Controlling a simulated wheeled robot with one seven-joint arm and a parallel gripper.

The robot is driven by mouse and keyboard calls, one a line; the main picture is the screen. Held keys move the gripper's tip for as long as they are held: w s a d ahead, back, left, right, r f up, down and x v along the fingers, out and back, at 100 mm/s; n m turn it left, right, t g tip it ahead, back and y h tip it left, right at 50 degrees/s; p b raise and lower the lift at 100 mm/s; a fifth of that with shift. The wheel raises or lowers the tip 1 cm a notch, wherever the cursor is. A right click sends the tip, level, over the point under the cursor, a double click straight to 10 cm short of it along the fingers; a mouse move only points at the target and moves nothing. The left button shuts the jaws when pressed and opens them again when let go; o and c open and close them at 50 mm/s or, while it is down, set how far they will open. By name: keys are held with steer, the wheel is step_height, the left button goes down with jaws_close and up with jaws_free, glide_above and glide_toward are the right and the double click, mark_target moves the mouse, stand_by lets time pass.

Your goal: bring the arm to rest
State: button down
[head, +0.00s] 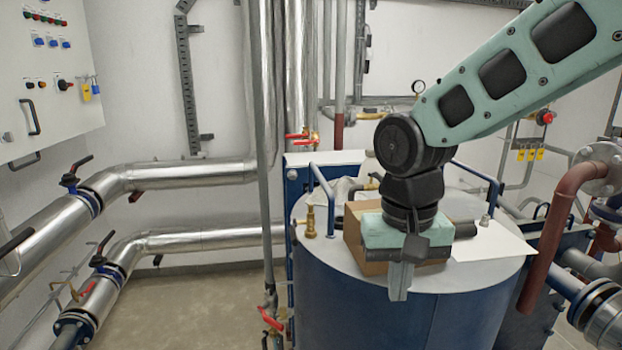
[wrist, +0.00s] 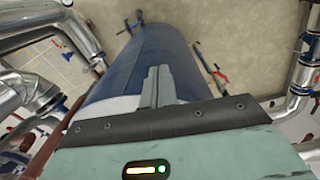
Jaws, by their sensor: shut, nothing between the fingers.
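My gripper (head: 399,290) hangs from my teal and black arm and points down, in front of the near edge of the blue tank's grey top. Its fingers are shut with nothing between them. In the wrist view my gripper (wrist: 158,78) shows as two grey fingers pressed together, with the blue tank wall (wrist: 150,55) and the floor beyond. My arm reaches in from the upper right in the head view and bends down at the wrist. The wrist hides part of the tank top.
On the tank top (head: 325,262) stand a cardboard box (head: 354,225) behind my gripper, a white sheet (head: 497,243) and a brass valve (head: 310,222). Blue rails rise at the edge. A brown-red pipe (head: 551,250) stands right. Silver pipes (head: 190,241) and a control cabinet (head: 45,75) are left.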

steer(key=s+d+f+n, duration=0.15)
steer(key=s+n, duration=0.25)
steer(key=s, duration=0.4)
steer(key=s+f+n, duration=0.2)
steer(key=s+n, duration=0.1)
steer(key=s, duration=0.5)
step_height(320, 180, down, 10)
steer(key=b, duration=0.9)
steer(key=shift+s+r+n+y, duration=0.2)
steer(key=shift+s+n+y, duration=0.05)
steer(key=shift+n+y, duration=0.15)
